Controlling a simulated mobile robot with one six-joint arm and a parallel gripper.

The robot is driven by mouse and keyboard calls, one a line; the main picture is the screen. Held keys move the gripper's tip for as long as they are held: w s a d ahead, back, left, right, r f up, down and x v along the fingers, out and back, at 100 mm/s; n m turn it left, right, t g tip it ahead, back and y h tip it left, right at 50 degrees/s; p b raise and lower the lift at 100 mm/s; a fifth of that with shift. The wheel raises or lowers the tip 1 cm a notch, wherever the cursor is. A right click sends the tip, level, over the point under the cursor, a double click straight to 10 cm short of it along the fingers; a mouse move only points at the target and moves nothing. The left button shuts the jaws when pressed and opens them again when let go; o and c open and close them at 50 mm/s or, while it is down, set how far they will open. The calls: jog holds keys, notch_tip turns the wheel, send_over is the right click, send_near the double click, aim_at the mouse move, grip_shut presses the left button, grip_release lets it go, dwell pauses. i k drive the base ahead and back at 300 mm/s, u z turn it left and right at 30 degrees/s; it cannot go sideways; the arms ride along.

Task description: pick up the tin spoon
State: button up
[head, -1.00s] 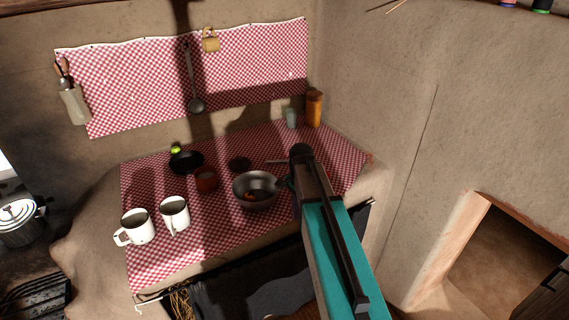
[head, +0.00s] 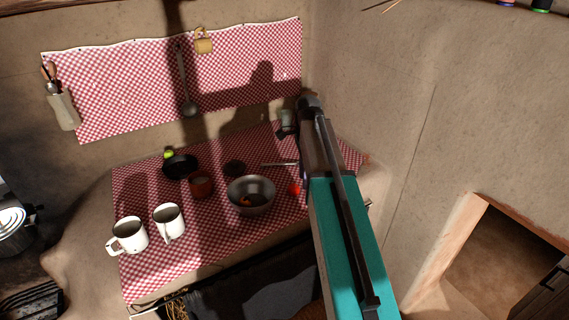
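A thin grey metal rod, which looks like the handle of the tin spoon (head: 279,164), lies on the red checked cloth behind the steel bowl in the head view. Its right end runs close to my arm, and I cannot make out a spoon bowl. My gripper (head: 284,131) shows only as a small dark part at the left of my arm's far end, in front of the pale green cup (head: 287,116). In the picture it is above the rod, apart from it. My arm hides most of the gripper, so its fingers cannot be made out.
A red round thing (head: 294,189) sits right of the bowl. A ladle (head: 187,106) hangs on the back wall.

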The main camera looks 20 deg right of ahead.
aim_at(262, 165)
jog(key=z, duration=0.05)
jog(key=i, duration=0.9)
jog(key=u, duration=0.05)
